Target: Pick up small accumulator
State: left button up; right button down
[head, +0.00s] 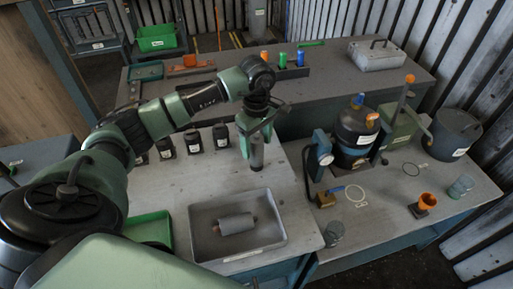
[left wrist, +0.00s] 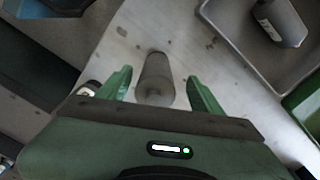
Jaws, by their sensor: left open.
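A small grey cylinder (head: 257,156) stands on the pale bench directly below my left gripper (head: 258,131). It looks like the small accumulator, but I cannot read a label on it. In the left wrist view this cylinder (left wrist: 156,74) shows between the two green fingers of the left gripper (left wrist: 160,82), which is open with gaps on both sides. A second, labelled grey cylinder (head: 236,224) lies on its side in a grey tray (head: 205,249); it also shows in the left wrist view (left wrist: 281,20). My right gripper is out of view.
Several dark jars (head: 193,141) stand left of the upright cylinder. A green bin (head: 150,229) sits left of the tray. A black pot (head: 355,133) and a blue clamp-like device (head: 320,150) are to the right. A rear bench (head: 330,75) lies behind.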

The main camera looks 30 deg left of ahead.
pick_arm(q)
jog(key=f, duration=0.1)
jog(key=f+p, duration=0.2)
jog(key=shift+w+a+f, duration=0.25)
jog(key=shift+f, duration=0.55)
jog(key=shift+c, duration=0.4)
grip_shut()
jog(key=shift+w, duration=0.1)
jog(key=shift+r, duration=0.1)
